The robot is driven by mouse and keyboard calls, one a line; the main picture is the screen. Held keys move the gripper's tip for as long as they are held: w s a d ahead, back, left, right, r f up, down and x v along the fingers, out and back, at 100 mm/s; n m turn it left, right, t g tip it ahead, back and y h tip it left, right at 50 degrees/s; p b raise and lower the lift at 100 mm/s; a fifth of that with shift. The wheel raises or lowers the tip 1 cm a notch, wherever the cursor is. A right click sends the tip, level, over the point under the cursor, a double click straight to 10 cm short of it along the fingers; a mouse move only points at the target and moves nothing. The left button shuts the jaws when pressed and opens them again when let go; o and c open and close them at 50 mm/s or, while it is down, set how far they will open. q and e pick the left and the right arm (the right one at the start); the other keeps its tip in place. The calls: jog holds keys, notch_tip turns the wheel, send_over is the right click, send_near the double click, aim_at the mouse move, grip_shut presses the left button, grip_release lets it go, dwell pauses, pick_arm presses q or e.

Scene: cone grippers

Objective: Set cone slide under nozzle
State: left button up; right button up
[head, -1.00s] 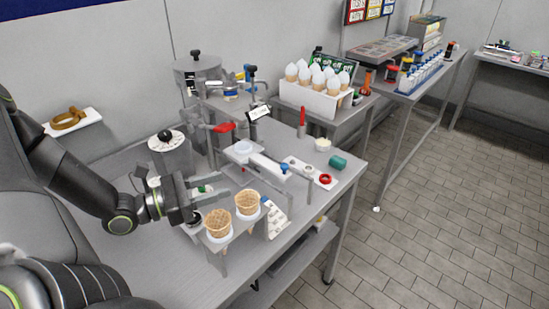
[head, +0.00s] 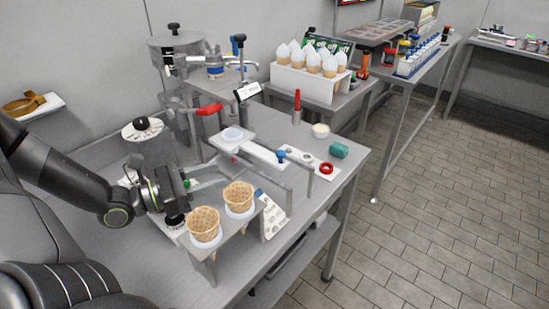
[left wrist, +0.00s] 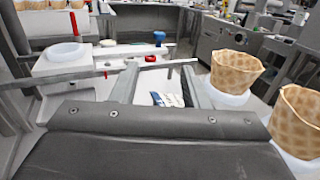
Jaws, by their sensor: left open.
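The cone slide (head: 256,148) is a white plate with a round cup holder at its left end and a blue knob (head: 281,155) at its right. It sits on the rail below the dispenser with the red lever (head: 209,109); the nozzle itself is hard to make out. My left gripper (head: 222,180) is open and empty, in front of the slide and behind two waffle cones (head: 204,222) in a stand. In the left wrist view the open fingers (left wrist: 160,70) point toward the blue knob (left wrist: 159,37), apart from it. The holder ring (left wrist: 66,52) shows at left there.
A red ring (head: 326,168), a green cylinder (head: 339,150) and a small white bowl (head: 320,130) lie right of the slide. A leaning printed card (head: 272,216) stands beside the cones. A white rack of filled cones (head: 305,84) is behind.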

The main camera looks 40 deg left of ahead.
pick_arm(q)
jog(key=w+b, duration=0.2)
jog(key=w, duration=0.1)
jog(key=b, duration=0.2)
send_near(277, 155)
jog(key=shift+w, duration=0.7)
jog(key=shift+b+x, duration=0.65)
jog(key=shift+x, duration=0.4)
jog(key=p+x, duration=0.3)
jog(key=p, duration=0.3)
jog(key=shift+d+r, duration=0.2)
jog(key=shift+f+p+x, duration=0.2)
jog(key=shift+p+x, duration=0.6)
jog(key=shift+x, duration=0.7)
grip_shut()
